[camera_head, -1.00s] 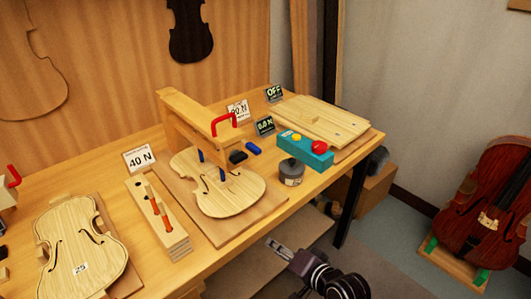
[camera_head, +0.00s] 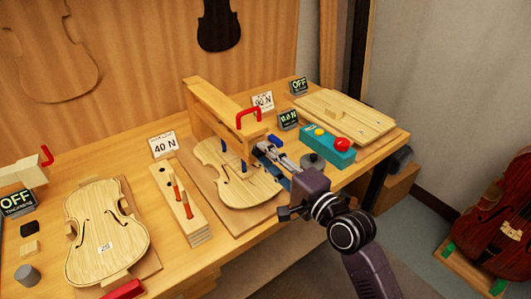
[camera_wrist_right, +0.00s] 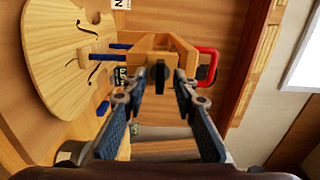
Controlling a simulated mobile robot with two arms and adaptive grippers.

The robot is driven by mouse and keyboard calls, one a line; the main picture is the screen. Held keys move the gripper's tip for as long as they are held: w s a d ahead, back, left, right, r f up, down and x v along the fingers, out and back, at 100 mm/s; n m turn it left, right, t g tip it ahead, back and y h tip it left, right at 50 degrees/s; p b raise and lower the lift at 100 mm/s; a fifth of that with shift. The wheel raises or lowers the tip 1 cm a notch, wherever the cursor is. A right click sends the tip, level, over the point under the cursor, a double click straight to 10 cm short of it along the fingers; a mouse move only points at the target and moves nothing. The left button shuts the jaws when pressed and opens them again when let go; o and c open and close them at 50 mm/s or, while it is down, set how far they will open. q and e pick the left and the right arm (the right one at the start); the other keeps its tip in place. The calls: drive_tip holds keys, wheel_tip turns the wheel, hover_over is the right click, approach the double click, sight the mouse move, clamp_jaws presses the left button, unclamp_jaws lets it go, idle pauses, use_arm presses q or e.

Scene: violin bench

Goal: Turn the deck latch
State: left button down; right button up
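A wooden clamp beam (camera_head: 215,105) spans a violin plate (camera_head: 245,187) on the bench, with a red handle (camera_head: 248,116) at its near end. In the right wrist view the red handle (camera_wrist_right: 209,68) is beside the beam end, where a dark oval knob (camera_wrist_right: 160,78) sticks out. No part is labelled as the deck latch; the knob may be it. My right gripper (camera_head: 266,148) is beside the beam's near end; the wrist view (camera_wrist_right: 160,90) shows its fingers apart, with the knob in the gap, contact unclear. My left gripper is not in view.
A teal box (camera_head: 327,144) with a red button and a grey round pot (camera_head: 312,161) stand right of my gripper. A block with red-handled tools (camera_head: 181,202) and another violin plate (camera_head: 105,230) are left.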

drive_tip(key=shift+w+a, duration=0.3)
drive_tip(key=shift+w, duration=0.1)
clamp_jaws()
drive_tip(key=shift+n, duration=0.4)
drive_tip(key=n+p, duration=0.5)
drive_tip(key=n, duration=1.2)
idle(0.5)
